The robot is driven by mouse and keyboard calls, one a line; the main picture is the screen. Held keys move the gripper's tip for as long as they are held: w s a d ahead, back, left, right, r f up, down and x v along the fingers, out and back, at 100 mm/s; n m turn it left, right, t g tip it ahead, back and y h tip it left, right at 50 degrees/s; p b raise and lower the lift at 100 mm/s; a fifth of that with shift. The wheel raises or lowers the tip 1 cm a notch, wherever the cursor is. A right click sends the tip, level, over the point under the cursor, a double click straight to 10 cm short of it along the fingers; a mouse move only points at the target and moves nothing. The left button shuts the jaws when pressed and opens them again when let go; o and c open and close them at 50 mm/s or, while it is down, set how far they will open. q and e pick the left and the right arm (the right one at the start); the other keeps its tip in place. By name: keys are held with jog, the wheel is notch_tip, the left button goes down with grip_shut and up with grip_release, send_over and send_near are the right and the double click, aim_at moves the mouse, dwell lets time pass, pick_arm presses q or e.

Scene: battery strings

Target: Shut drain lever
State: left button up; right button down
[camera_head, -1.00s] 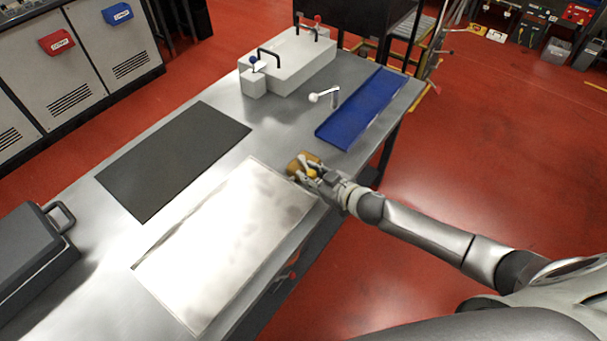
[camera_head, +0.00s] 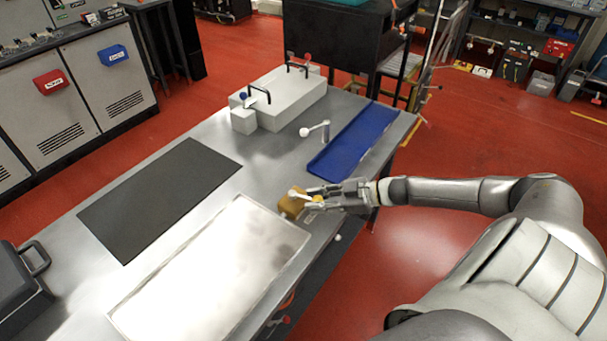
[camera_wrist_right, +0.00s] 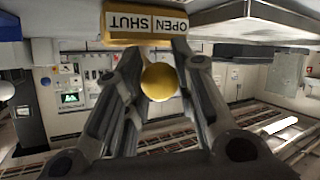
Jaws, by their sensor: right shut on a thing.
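The drain lever's brass-coloured block (camera_head: 292,206) sits at the bench's front edge, beside the bright metal tray. In the right wrist view its label (camera_wrist_right: 143,23) reads OPEN and SHUT, upside down. The lever ends in a round yellow knob (camera_head: 319,198), which also shows in the right wrist view (camera_wrist_right: 159,82). My right gripper (camera_head: 314,197) reaches in from the right, with a finger on each side of the knob (camera_wrist_right: 160,75), shut on it. The fingers partly hide the lever, so its exact angle is unclear. My left gripper is not in view.
The bright tray (camera_head: 128,312) lies left of the block. A dark mat (camera_head: 160,200), a blue tray (camera_head: 355,140) and a white-knobbed lever (camera_head: 305,132) lie farther back. A white box (camera_head: 290,100) with black handles stands behind.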

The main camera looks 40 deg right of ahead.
jog(key=shift+w+d+n+b, duration=0.1)
jog(key=shift+d+n+b, duration=0.2)
jog(key=shift+b, duration=0.2)
jog(key=shift+g+y, duration=0.3)
jog(key=c, duration=1.1)
grip_release()
jog(key=shift+c, duration=0.2)
jog(key=v, duration=1.2)
